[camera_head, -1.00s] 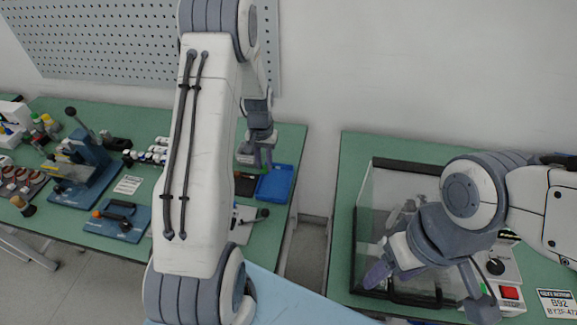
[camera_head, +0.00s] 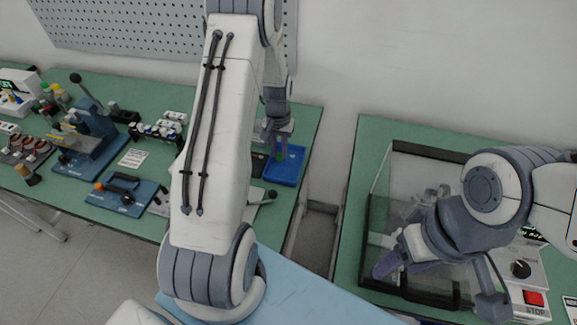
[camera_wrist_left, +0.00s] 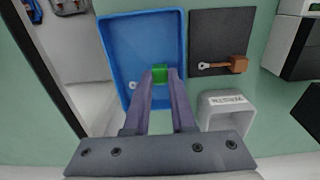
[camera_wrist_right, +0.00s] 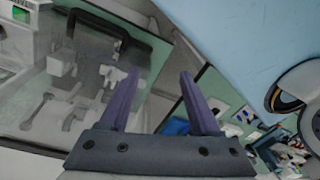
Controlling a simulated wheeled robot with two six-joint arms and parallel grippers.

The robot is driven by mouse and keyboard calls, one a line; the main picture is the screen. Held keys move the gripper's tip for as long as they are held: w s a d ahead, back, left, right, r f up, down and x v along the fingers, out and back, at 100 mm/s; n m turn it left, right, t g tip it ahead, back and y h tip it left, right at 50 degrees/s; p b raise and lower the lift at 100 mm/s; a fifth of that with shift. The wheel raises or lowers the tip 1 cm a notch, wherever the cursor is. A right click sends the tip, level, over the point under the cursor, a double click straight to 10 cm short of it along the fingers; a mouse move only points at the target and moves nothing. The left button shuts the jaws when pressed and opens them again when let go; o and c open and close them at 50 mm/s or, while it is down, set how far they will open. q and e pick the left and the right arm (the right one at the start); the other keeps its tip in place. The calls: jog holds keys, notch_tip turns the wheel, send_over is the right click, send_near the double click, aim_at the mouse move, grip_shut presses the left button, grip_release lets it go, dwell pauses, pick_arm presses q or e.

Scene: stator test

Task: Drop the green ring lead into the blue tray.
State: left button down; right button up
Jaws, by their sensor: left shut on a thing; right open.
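The green ring lead (camera_wrist_left: 160,72) is between the fingertips of my left gripper (camera_wrist_left: 159,76) in the left wrist view. A small metal ring terminal (camera_wrist_left: 132,85) shows just left of the fingers. My left gripper is shut on the lead and over the blue tray (camera_wrist_left: 118,40); whether the lead touches the tray floor I cannot tell. In the head view the blue tray (camera_head: 291,172) is on the left bench, partly behind my left gripper (camera_head: 277,155). My right gripper (camera_wrist_right: 158,75) is open and empty near the glass-sided case.
A dark pad (camera_wrist_left: 222,25) with a brown ring lead (camera_wrist_left: 236,64) lies right of the tray. A grey holder (camera_wrist_left: 226,97) stands below that pad. The glass-sided case (camera_head: 400,200) and a box with a red stop button (camera_head: 534,298) are on the right bench.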

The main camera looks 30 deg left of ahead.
pick_arm(q)
jog(key=c, duration=0.7)
grip_release()
jog(key=shift+r, duration=0.15)
notch_tip(320, 180, up, 10)
jog(key=shift+r+b, duration=0.15)
jog(key=shift+b, duration=0.5)
jog(key=shift+d, duration=0.15)
